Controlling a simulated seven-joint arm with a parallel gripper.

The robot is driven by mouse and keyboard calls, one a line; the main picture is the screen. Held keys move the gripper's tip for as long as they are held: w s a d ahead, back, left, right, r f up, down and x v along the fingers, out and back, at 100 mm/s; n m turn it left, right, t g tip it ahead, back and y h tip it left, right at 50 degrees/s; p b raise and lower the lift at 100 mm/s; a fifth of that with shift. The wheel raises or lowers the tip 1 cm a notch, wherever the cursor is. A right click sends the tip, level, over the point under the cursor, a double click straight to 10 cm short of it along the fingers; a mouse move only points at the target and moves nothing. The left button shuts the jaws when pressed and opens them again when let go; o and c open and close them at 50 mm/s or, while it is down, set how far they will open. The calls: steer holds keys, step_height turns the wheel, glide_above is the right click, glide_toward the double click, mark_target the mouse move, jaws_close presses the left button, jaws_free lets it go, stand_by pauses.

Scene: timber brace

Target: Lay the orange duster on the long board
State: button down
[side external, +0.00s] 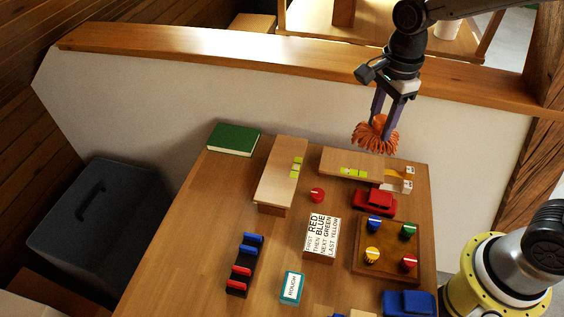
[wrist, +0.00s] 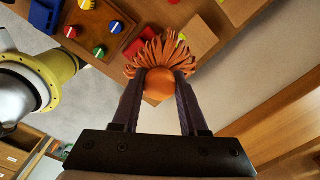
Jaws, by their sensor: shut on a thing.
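The orange duster (side external: 367,140), with a fringe of soft strands, is held in my gripper (side external: 383,122). In the wrist view the duster's round orange body (wrist: 160,84) sits between the two fingers of my gripper (wrist: 161,92), its strands fanned out beyond the fingertips. The duster hangs in the air near the table's far edge, behind the right-hand board. Two pale boards with yellow-green marks lie on the table: one (side external: 273,185) runs front to back, the other (side external: 333,162) runs left to right. The front-to-back board looks the longer, but I cannot tell surely.
A red toy car (side external: 374,203), a knob panel (side external: 364,240) and a printed sign (side external: 321,236) stand in front of the boards. A red knob (side external: 317,195) sits between the boards. A green book (side external: 233,139) lies at the far left corner.

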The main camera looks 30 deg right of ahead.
steer(key=w+a+f+n, duration=0.1)
steer(key=w+a, duration=0.2)
steer(key=a, duration=0.6)
glide_above(279, 164)
steer(key=shift+n, duration=0.3)
step_height(279, 164, down, 10)
steer(key=shift+s+f, duration=0.1)
steer(key=shift+s, duration=0.05)
steer(key=shift+f, duration=1.6)
steer(key=shift+f, duration=0.2)
steer(key=shift+c, duration=2.2)
jaws_free()
steer(key=shift+r, duration=0.15)
